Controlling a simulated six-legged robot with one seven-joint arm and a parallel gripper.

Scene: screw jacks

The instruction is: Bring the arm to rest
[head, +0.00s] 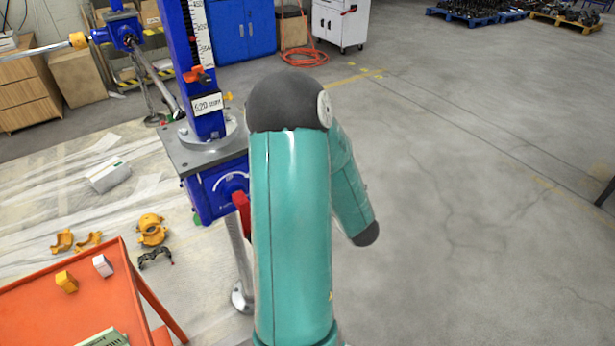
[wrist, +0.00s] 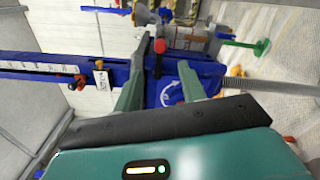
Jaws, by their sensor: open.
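My teal arm (head: 292,230) rises in the middle of the head view, bends at a dark grey joint (head: 288,100) and comes down to the right. My gripper is hidden in the head view. In the wrist view my gripper (wrist: 162,78) is open, its two green fingers apart with nothing held between them. Beyond the fingers is the blue housing of a screw jack (wrist: 163,92), with a white curved arrow and a red-knobbed lever (wrist: 160,46). I cannot tell how far the fingers are from it. The same screw jack (head: 205,190) stands left of my arm in the head view.
The jack's blue column (head: 183,45) carries a scale and a 520 mm label (head: 208,103). An orange table (head: 70,310) stands at lower left. Yellow clamp parts (head: 151,230) lie on the floor sheet. An orange hose (head: 305,55) lies behind. The floor at right is clear.

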